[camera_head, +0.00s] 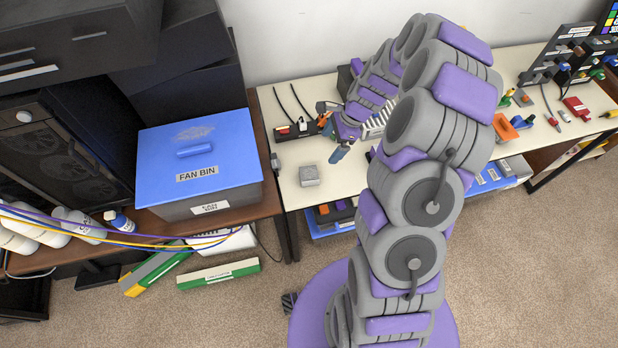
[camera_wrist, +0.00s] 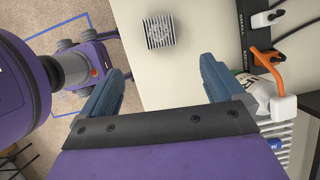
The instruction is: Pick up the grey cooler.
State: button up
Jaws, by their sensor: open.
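The grey cooler (camera_head: 309,176) is a small block that sits on the white tabletop near its front left edge. In the wrist view the cooler (camera_wrist: 159,31) shows its light, ribbed top near the upper middle, ahead of the fingers. My gripper (camera_head: 331,131) is above the table, to the right of and farther back than the cooler. In the wrist view my gripper (camera_wrist: 160,78) has its two blue fingers wide apart with nothing between them. The cooler is apart from both fingers and lies roughly in line with the gap.
A black power strip (camera_head: 297,131) with plugs and cables lies behind the cooler. It also shows in the wrist view (camera_wrist: 254,28), near an orange cable (camera_wrist: 268,62). A blue-lidded fan bin (camera_head: 225,148) stands on the brown desk at left. Bare tabletop surrounds the cooler.

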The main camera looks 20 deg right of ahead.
jog(key=b, duration=0.3)
send_near(310, 173)
jog(key=x, duration=0.5)
jog(key=shift+w, duration=0.2)
jog(key=shift+f, duration=0.55)
jog(key=b+x, duration=0.1)
jog(key=x, duration=0.1)
jog(key=b+x, duration=0.1)
jog(key=x, duration=0.1)
jog(key=shift+s+a+f, duration=0.15)
jog(key=shift+a, duration=0.25)
jog(key=shift+c, duration=0.3)
jog(key=shift+d, duration=0.1)
jog(key=c, duration=1.1)
